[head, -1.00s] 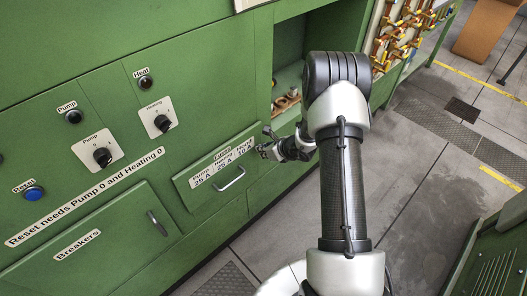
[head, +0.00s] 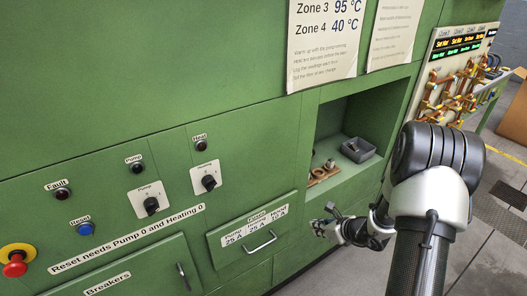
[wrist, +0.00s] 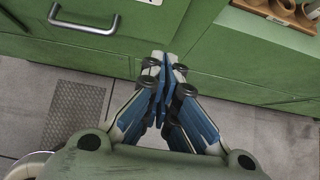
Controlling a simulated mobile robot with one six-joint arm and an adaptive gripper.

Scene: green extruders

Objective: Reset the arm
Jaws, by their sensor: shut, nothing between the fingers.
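My gripper (head: 322,224) hangs in front of the green cabinet, just right of the fuse drawer (head: 252,236) and below the open recess. In the wrist view my gripper (wrist: 163,62) has its fingers together with nothing between them. My arm (head: 435,165) is bent, with its big black joint at the right of the head view. In the wrist view the drawer's metal handle (wrist: 84,20) lies at the upper left, apart from the fingers.
The recess (head: 340,180) holds a grey bin (head: 358,150) and brownish parts (head: 322,173). The panel has a red emergency knob (head: 15,262), a blue Reset button (head: 86,229), a Pump knob (head: 152,205) and a Heating knob (head: 208,182). Grey floor (wrist: 262,140) is free below.

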